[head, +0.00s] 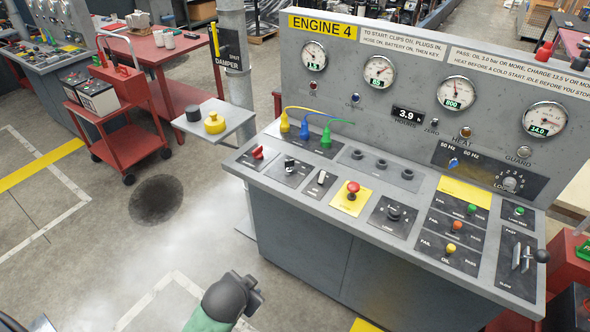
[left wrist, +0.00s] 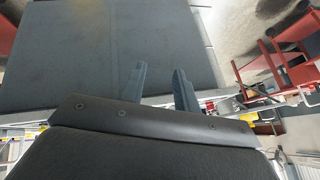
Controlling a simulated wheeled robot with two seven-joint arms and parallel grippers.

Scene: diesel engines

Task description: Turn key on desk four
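Desk four (head: 325,212) is a grey sloped console marked "ENGINE 4" in the head view. What looks like its key switch (head: 291,169) is a small silver and dark knob on a dark plate, between a red rotary switch and a toggle. Its exact angle is too small to tell. In the left wrist view my left gripper (left wrist: 159,88) has its two fingers apart with nothing between them. In the head view a dark, green-sleeved arm part of mine shows low in front of the desk, clear of the controls. My right gripper is not in view.
A red rotary switch (head: 257,152), a toggle (head: 320,178) and a red stop button (head: 352,189) sit near the key. Colored plugs stand behind. A side shelf (head: 208,129) and a red trolley (head: 120,125) are left. Smoke drifts over the open floor.

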